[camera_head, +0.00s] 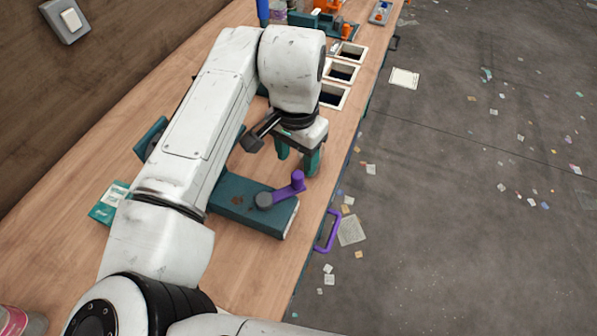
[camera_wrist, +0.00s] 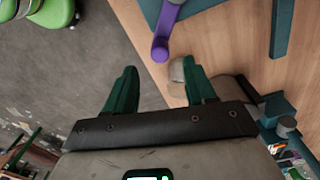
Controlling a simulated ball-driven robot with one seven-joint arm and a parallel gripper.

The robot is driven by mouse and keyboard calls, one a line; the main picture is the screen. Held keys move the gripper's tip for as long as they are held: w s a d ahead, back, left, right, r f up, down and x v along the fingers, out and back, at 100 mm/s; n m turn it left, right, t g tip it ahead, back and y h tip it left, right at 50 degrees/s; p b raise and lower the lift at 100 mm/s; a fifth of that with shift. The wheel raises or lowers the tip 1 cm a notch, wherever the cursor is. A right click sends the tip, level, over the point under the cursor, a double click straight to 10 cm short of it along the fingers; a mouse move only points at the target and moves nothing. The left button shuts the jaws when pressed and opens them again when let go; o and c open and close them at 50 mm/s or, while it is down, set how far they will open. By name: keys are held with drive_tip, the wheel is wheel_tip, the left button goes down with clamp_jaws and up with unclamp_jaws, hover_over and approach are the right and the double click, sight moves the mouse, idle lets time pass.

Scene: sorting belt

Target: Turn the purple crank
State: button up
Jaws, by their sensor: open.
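The purple crank (camera_head: 293,188) sits on a teal box (camera_head: 245,212) on the wooden bench. Its arm runs from a grey hub to an upright purple knob, toward the bench's right edge. My gripper (camera_head: 298,160) is open and empty, fingers pointing down, just beyond the crank in the head view. In the wrist view, the crank (camera_wrist: 164,32) is at the top centre, ahead of my open gripper (camera_wrist: 160,82) and apart from its fingers. Its hub is mostly cut off at the top edge there.
A purple handle (camera_head: 329,231) juts from the bench's right side. Open bins (camera_head: 340,72) are set into the bench beyond my gripper. A teal-and-white packet (camera_head: 109,203) lies at left. A grey cylinder (camera_wrist: 176,76) shows beside my right finger in the wrist view. Littered floor lies right.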

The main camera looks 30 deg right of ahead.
sight(298, 175)
wheel_tip(298, 175, down, 8)
drive_tip(key=shift+r+p, duration=0.2)
drive_tip(key=shift+p, duration=0.1)
clamp_jaws()
idle(0.5)
